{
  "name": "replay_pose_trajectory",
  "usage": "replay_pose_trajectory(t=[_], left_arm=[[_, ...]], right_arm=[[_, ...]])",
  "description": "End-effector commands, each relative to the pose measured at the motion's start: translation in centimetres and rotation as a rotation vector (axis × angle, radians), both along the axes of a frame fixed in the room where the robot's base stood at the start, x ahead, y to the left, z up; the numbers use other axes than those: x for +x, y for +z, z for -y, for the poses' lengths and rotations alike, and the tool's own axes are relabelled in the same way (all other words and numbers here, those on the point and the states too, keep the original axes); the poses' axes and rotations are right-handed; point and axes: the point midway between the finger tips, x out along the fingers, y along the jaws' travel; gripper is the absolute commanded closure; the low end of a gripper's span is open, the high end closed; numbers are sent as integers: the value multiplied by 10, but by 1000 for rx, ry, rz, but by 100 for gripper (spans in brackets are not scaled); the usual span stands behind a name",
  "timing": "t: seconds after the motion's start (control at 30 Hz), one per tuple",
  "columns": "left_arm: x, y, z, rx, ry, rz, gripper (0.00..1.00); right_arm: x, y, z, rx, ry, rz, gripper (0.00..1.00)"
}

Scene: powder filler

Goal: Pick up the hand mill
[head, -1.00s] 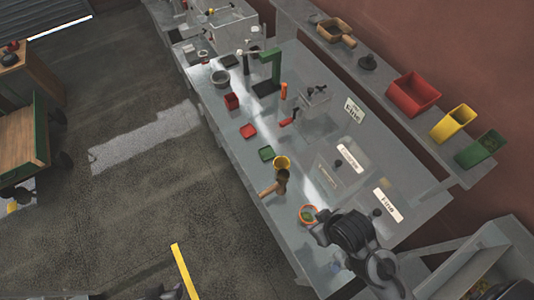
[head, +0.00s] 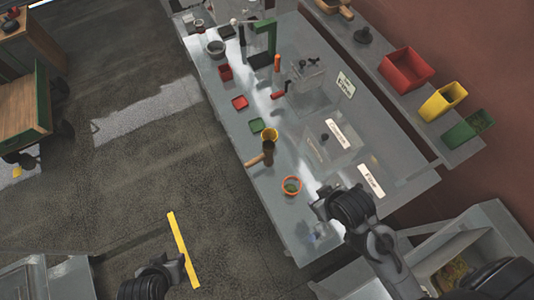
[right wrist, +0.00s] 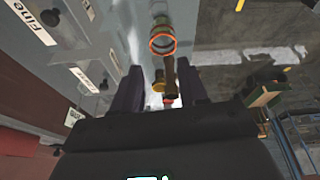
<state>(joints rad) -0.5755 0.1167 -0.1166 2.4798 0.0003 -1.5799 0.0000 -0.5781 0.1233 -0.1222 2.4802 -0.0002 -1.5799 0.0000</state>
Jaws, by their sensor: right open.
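My right gripper (head: 322,206) is open and empty over the table's near end, apart from both. Its fingers show in the right wrist view (right wrist: 158,88). My left gripper (head: 183,268) is low, away from the table; its jaws are unclear.
An orange-rimmed bowl (head: 291,186) stands between my right gripper and the wooden-handled thing. Red (head: 407,68), yellow (head: 442,101) and green (head: 468,130) bins stand on the back shelf.

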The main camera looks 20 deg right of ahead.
Motion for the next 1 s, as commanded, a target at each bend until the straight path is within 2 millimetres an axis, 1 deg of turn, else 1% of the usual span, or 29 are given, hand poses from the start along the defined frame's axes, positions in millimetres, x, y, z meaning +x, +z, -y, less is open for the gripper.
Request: replay_pose_trajectory(t=[0.37, 0.4, 0.5, 0.83, 1.0], left_arm=[[-1, -1, -1, 8, -8, -3, 57], [-2, -1, -1, 8, -8, -3, 57], [-2, -1, -1, 7, -8, -4, 57], [-2, -1, 1, 0, -4, -5, 57], [-2, -1, 3, -6, -1, -5, 57]], right_arm=[[0, 0, -1, 5, -5, -1, 57], [0, 0, -1, 5, -5, -1, 56], [0, 0, -1, 5, -6, -1, 43], [0, 0, 1, -6, 14, -1, 43], [-4, -3, 2, -49, 145, -19, 43]])
